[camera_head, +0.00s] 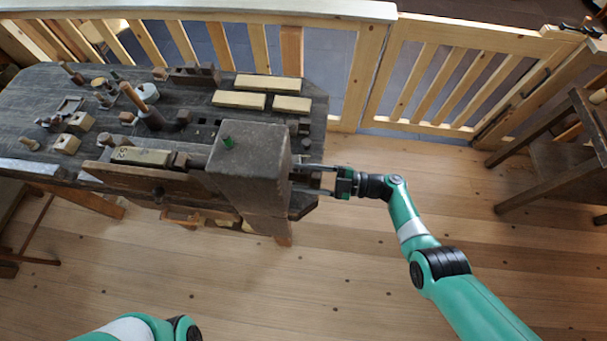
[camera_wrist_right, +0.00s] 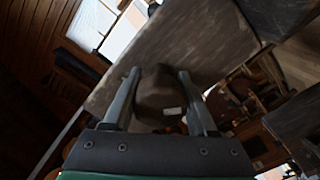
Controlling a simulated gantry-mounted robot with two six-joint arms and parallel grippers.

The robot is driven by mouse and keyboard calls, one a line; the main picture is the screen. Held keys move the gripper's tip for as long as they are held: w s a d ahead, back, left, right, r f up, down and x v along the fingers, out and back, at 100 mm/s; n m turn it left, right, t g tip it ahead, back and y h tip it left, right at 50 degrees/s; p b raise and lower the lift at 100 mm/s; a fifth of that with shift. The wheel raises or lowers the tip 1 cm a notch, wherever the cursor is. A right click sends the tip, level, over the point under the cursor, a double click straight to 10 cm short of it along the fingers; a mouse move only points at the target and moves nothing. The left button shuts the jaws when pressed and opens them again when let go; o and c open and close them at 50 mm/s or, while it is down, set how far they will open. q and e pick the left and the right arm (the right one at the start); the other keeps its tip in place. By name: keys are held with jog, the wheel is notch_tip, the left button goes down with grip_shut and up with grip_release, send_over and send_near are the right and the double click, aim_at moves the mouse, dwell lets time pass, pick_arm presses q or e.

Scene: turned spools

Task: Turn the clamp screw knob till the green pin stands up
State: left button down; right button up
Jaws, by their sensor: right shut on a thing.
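The clamp block (camera_head: 250,165) is a large grey-brown wooden head at the right end of the workbench. The green pin (camera_head: 228,142) shows on its top face; it appears tilted rather than upright. My right gripper (camera_head: 308,180) is at the block's right side. In the right wrist view, its two fingers (camera_wrist_right: 162,100) are shut on the dark brown knob (camera_wrist_right: 160,92), one on each side, and a small pale mark shows on the knob. In the head view the knob is largely hidden. Of my left arm only a part shows at the bottom; its gripper is out of view.
The workbench (camera_head: 40,105) carries several pale wood blocks (camera_head: 267,82), a wooden-handled tool (camera_head: 145,105) and small turned pieces. A wooden railing (camera_head: 290,50) runs behind it. A stool (camera_head: 560,165) stands far right. The floor right of the bench is clear.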

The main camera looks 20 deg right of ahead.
jog(key=shift+d+r+m, duration=0.1)
jog(key=shift+m, duration=0.2)
jog(key=o, duration=1.4)
jog(key=shift+s+d, duration=0.15)
jog(key=shift+d, duration=0.1)
jog(key=shift+c, duration=0.2)
jog(key=shift+a, duration=0.15)
jog(key=v, duration=1.1)
jog(key=shift+d+p, duration=0.25)
jog(key=shift+p, duration=0.1)
jog(key=shift+s, duration=0.1)
